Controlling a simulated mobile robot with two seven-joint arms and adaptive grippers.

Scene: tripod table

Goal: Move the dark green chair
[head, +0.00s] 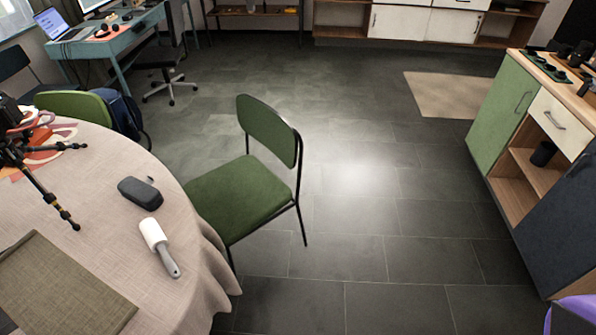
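The dark green chair (238,200) stands upright on the tiled floor in the middle of the head view. It has a black metal frame, a padded seat and a padded backrest (267,130). Its backrest is on the far right side, away from the table. The seat's left edge meets the outline of the round table, whose cloth hides part of the chair's legs. Neither of my grippers shows in the head view, and nothing is seen touching the chair.
The cloth-covered round table (110,200) fills the left, holding a tripod (40,175), dark case (140,192) and lint roller (158,246). Another green chair (75,106) stands behind it. A cabinet (497,110) stands right. Floor right of the chair is clear.

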